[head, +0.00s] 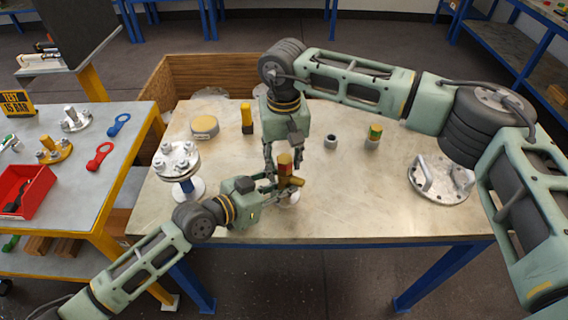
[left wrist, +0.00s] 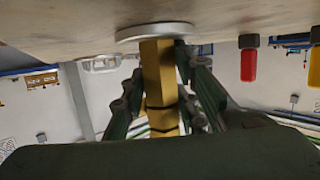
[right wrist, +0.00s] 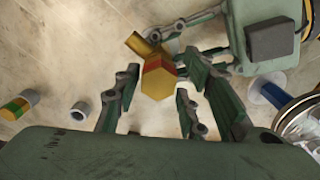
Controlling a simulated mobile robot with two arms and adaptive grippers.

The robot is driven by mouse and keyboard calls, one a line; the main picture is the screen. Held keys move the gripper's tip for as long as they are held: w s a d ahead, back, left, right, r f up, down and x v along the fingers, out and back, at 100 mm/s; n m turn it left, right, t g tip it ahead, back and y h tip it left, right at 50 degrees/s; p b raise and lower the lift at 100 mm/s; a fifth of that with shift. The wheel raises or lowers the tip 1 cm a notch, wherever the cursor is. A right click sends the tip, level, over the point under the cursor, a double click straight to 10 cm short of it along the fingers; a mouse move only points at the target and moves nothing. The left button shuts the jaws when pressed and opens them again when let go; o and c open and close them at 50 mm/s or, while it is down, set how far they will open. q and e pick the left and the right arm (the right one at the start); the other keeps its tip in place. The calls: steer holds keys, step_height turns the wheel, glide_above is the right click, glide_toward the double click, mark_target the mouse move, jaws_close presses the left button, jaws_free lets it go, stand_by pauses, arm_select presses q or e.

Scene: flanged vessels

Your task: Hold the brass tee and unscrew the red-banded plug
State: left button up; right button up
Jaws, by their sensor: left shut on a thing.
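The brass tee (head: 291,182) stands upright on a small round pale base (head: 289,197) near the middle of the table. The red-banded plug (head: 285,160) is at its top; the right wrist view shows its hexagonal brass head (right wrist: 157,84). My left gripper (head: 275,185) comes in from the left and is shut on the tee; in the left wrist view its fingers flank the brass body (left wrist: 158,80). My right gripper (right wrist: 155,98) points down over the plug. Its fingers are spread on either side of the plug head, with visible gaps.
A grey ring (head: 331,142) and green-banded plug (head: 374,137) stand right. A handled flange plate (head: 441,178) lies far right. The front table area is clear.

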mark_target(285, 158)
steer(key=shift+d+r, duration=0.1)
steer(key=shift+r, duration=0.35)
step_height(285, 158, up, 11)
steer(key=shift+o, duration=0.9)
steer(key=m, duration=0.3)
steer(key=f+m, duration=0.1)
steer(key=m, duration=0.3)
steer(key=f+m, duration=0.1)
steer(key=m, duration=0.3)
steer(key=shift+s, duration=0.2)
steer(key=shift+m, duration=0.3)
steer(key=shift+f, duration=4.95)
